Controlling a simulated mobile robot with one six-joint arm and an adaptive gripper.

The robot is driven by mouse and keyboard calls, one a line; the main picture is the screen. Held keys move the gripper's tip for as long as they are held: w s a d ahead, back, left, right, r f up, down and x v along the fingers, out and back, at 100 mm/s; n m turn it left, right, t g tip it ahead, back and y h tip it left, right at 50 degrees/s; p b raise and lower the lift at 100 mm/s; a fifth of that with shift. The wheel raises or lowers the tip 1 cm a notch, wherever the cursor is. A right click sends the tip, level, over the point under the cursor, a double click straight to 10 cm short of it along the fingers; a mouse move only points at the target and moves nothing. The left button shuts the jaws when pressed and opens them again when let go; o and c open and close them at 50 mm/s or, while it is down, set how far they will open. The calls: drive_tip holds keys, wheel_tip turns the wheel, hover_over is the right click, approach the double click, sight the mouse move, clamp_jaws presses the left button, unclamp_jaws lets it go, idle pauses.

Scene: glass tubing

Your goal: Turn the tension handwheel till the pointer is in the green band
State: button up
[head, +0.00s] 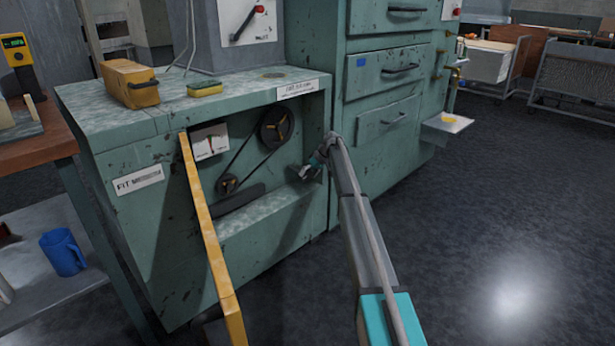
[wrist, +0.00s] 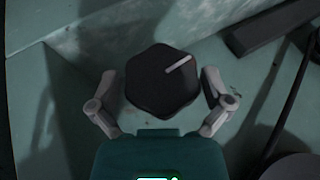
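The tension handwheel (wrist: 162,82) is a dark, lobed knob with a white line on its face, in the middle of the wrist view. The line points to the upper right. My gripper (wrist: 160,88) has one finger on each side of it, with what looks like a narrow gap at each fingertip. In the head view my gripper (head: 312,168) reaches into the right end of the machine's open recess, and it mostly hides the handwheel. The white gauge (head: 210,142) hangs at the recess's upper left. Its pointer and green band are too small to read.
A belt runs between a large pulley (head: 275,128) and a small pulley (head: 228,184) in the recess. A yellow-edged open door (head: 208,232) stands out at the recess's left. A yellow box (head: 130,84) and a sponge (head: 205,89) lie on top. The floor at right is clear.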

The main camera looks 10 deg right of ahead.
idle(0.4)
drive_tip(key=shift+s+a+n+t+h+p, duration=0.1)
drive_tip(key=shift+n+t+h+p, duration=0.05)
drive_tip(key=shift+t+h+p, duration=0.35)
drive_tip(key=shift+s+a+n+t+h+p, duration=0.15)
drive_tip(key=shift+t+h+p, duration=0.1)
drive_tip(key=shift+h, duration=0.35)
drive_tip(key=t+h, duration=0.2)
drive_tip(key=h, duration=0.1)
drive_tip(key=shift+n+t+h, duration=0.3)
drive_tip(key=shift+n+t, duration=0.05)
drive_tip(key=shift+n, duration=0.05)
drive_tip(key=shift+s+d+r+p, duration=0.15)
drive_tip(key=shift+d+r+p, duration=0.05)
drive_tip(key=shift+r+p, duration=0.65)
drive_tip(key=a+p+v, duration=0.1)
drive_tip(key=p+v, duration=1)
drive_tip(key=v, duration=0.1)
drive_tip(key=s+r+t+y, duration=0.1)
drive_tip(key=s+r+y, duration=0.1)
drive_tip(key=s, duration=0.8)
drive_tip(key=s+r+t+y, duration=0.1)
drive_tip(key=s+r+y, duration=0.1)
drive_tip(key=s, duration=0.7)
drive_tip(key=shift+s+a+r+y, duration=0.35)
drive_tip(key=shift+s+y, duration=0.05)
drive_tip(key=shift+y, duration=0.1)
